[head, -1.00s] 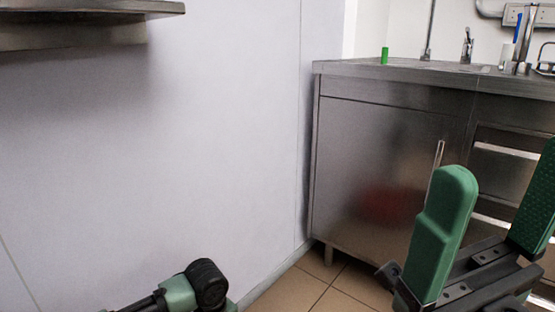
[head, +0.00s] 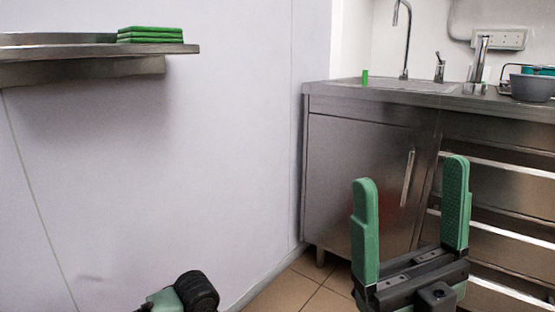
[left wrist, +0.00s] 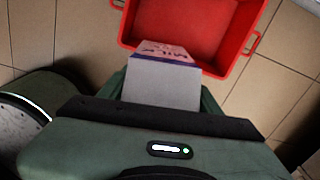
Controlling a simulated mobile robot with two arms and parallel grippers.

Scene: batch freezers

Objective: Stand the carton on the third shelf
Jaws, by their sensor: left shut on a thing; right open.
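My left gripper (left wrist: 162,92) is shut on a carton (left wrist: 162,78), seen in the left wrist view. In the head view only a part of my left arm shows at the bottom, and the carton is out of sight. My right gripper (head: 411,215) is open and empty, with its green fingers pointing up in front of the steel cabinet. I cannot tell which shelf is the third.
A steel wall shelf (head: 100,58) at the upper left bears a green stack (head: 150,34). A steel sink counter (head: 420,97) with a cabinet stands at the right, with a small green object and a grey bowl (head: 532,87) on it. The red crate (left wrist: 255,40) is on the tiled floor.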

